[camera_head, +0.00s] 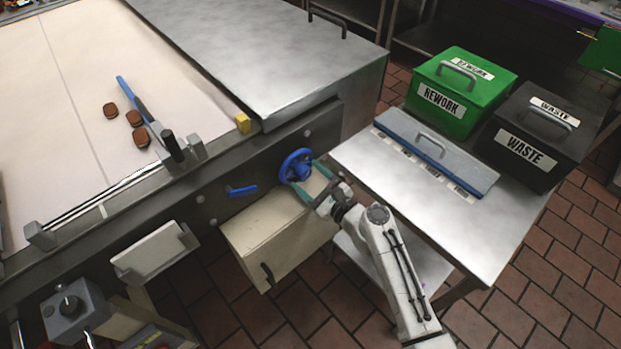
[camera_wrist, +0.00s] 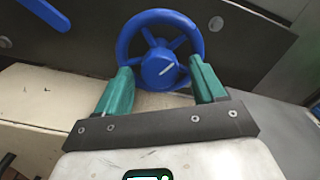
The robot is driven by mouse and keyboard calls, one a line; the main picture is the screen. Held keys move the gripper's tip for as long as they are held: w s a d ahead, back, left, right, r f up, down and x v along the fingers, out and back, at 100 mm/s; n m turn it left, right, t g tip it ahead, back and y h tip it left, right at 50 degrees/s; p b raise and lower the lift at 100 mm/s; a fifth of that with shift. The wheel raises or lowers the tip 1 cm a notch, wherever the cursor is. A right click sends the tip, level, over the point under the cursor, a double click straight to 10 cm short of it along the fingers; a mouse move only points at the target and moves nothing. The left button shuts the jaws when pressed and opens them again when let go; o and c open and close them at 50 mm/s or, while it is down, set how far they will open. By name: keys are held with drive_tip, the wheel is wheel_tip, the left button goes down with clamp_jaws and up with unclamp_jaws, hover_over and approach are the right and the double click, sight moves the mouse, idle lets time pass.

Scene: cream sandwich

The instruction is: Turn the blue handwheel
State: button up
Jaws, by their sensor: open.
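The blue handwheel (camera_head: 296,165) is mounted on the dark side of the conveyor machine, above a cream box. It has a round rim, spokes and a hub with a white line. In the wrist view the handwheel (camera_wrist: 160,50) is straight ahead, its hub between the fingertips in the picture. My gripper (camera_head: 311,183) is open with teal fingers, one on each side of the wheel's lower part. In the wrist view my gripper (camera_wrist: 160,75) has its tips at the lower rim. I cannot tell whether the fingers touch the wheel.
A cream box (camera_head: 280,235) stands below the wheel. A blue lever (camera_head: 242,191) is left of it. A steel table (camera_head: 380,165) at right holds a green REWORK bin (camera_head: 461,92), a black WASTE bin (camera_head: 545,135) and a lidded tray (camera_head: 436,155).

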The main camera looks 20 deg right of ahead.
drive_tip(key=v, duration=1)
drive_tip(key=shift+s+b, duration=0.3)
drive_tip(key=shift+s, duration=0.1)
drive_tip(key=shift+d, duration=0.1)
drive_tip(key=w+a+n, duration=0.1)
drive_tip(key=w+n, duration=0.2)
drive_tip(key=n, duration=0.7)
drive_tip(key=w+a+n, duration=0.1)
drive_tip(key=w+n, duration=0.3)
drive_tip(key=n, duration=0.7)
drive_tip(key=w+a+n, duration=0.1)
drive_tip(key=w+n, duration=0.2)
drive_tip(key=n, duration=0.7)
drive_tip(key=shift+w+a+n+b, duration=0.2)
drive_tip(key=shift+n+b, duration=0.1)
drive_tip(key=shift+b, duration=0.1)
drive_tip(key=shift+c, duration=0.3)
drive_tip(key=c, duration=1)
